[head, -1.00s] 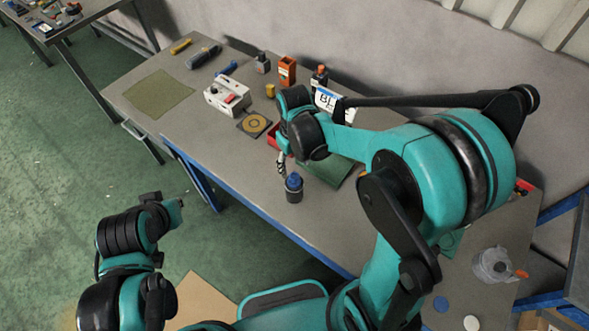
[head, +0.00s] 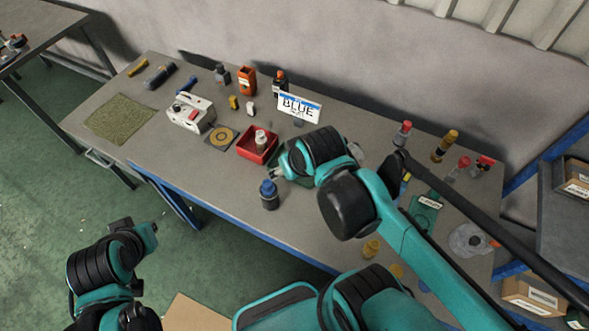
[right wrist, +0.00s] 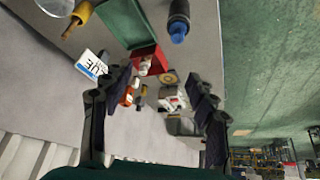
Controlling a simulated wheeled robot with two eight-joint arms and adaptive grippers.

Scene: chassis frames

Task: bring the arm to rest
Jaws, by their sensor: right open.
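My right arm reaches in from the lower right over the workbench (head: 215,150). My right gripper (head: 277,173) is partly hidden behind its own wrist in the head view. In the right wrist view its fingers (right wrist: 160,92) stand wide apart with nothing between them. A red bin (head: 246,153) holding a white-capped bottle (head: 261,140) is close by, left of and behind the gripper. A dark bottle with a blue cap (head: 269,195) stands upright in front of it. My left gripper (head: 138,231) hangs off the bench's front at lower left, its jaw state unclear.
A "BLUE" sign (head: 299,106), an orange container (head: 246,80) and a white box (head: 190,114) stand farther back. Several capped bottles, including a yellow-topped one (head: 445,146), stand at right. A green mat (head: 118,118) lies at left. The bench's front left is clear.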

